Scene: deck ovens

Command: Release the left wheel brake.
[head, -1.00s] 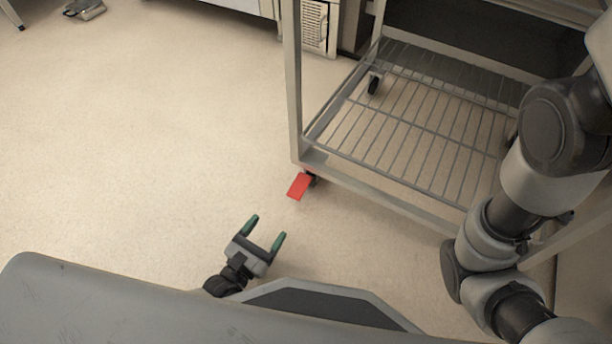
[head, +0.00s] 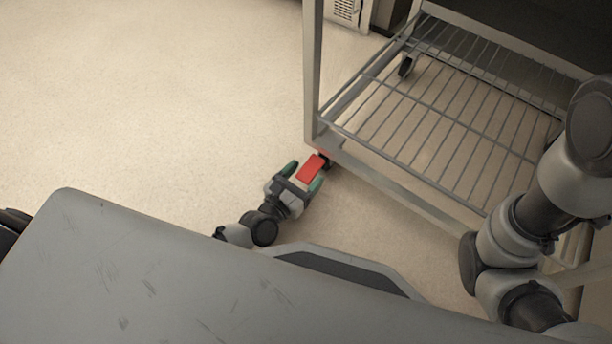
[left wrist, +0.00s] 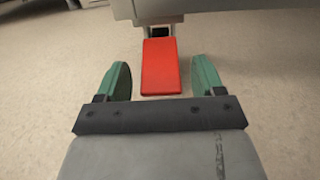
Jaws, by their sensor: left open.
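The red brake pedal (head: 311,168) sticks out from the caster at the rack's near left corner, low over the floor. My left gripper (head: 304,174) is open, with its green-tipped fingers on either side of the pedal. In the left wrist view the red pedal (left wrist: 160,68) lies between the two fingers of the left gripper (left wrist: 160,82), with a gap on each side. The caster behind the pedal is mostly hidden. My right arm shows at the right of the head view, but its gripper is not in view.
The wire-shelved metal rack (head: 312,75) stands at the right, its left post and lower frame just behind the pedal. A vented unit (head: 347,12) stands at the back. The floor to the left is clear.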

